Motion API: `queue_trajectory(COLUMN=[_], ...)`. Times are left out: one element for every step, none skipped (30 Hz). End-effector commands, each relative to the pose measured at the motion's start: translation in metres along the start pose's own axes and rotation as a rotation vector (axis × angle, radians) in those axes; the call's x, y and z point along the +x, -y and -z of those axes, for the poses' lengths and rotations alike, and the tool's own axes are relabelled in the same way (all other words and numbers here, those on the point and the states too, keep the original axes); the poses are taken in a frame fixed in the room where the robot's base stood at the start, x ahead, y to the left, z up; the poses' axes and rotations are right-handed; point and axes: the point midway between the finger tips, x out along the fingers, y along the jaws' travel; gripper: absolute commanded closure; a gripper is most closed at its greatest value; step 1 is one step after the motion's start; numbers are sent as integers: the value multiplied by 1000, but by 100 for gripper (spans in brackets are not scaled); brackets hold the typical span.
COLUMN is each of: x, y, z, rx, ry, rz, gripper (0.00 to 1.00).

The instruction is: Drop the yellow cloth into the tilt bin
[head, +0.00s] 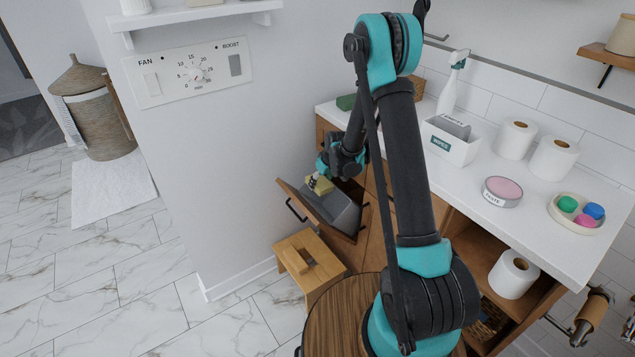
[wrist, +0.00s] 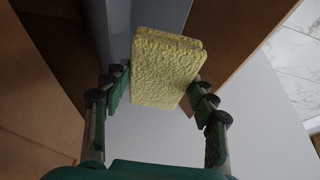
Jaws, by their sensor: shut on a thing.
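The yellow cloth (head: 320,185), a folded, textured block, is held between the fingers of my gripper (head: 322,177). In the wrist view the cloth (wrist: 165,68) fills the space between the two fingertips of my gripper (wrist: 158,83). The tilt bin (head: 338,212) is tipped open from the cabinet, with a wooden front and a grey inside. The cloth is over the bin's opening in the head view. The wrist view shows a grey bin wall (wrist: 110,25) behind the cloth and wooden panels on both sides. How deep the cloth sits relative to the rim is hard to tell.
A small wooden stool (head: 305,262) stands just in front of the bin. The fan panel wall (head: 190,72) is left of the bin.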

Motion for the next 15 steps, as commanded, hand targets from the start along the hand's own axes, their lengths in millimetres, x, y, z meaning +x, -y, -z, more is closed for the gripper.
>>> queue_trajectory(x=[0,0,1,1,1,1,0,0,0,0,0,0,0,0,0], y=[-1,-1,-1,-1,-1,-1,-1,-1,-1,-1,-1,-1,-1,-1,-1], z=[0,0,0,0,0,0,0,0,0,0,0,0,0,0,0], rx=[0,0,0,0,0,0,0,0,0,0,0,0,0,0,0], ry=[0,0,0,0,0,0,0,0,0,0,0,0,0,0,0], rz=[0,0,0,0,0,0,0,0,0,0,0,0,0,0,0], gripper=[69,69,69,69,69,69,69,69,69,39,35,30,26,23,18])
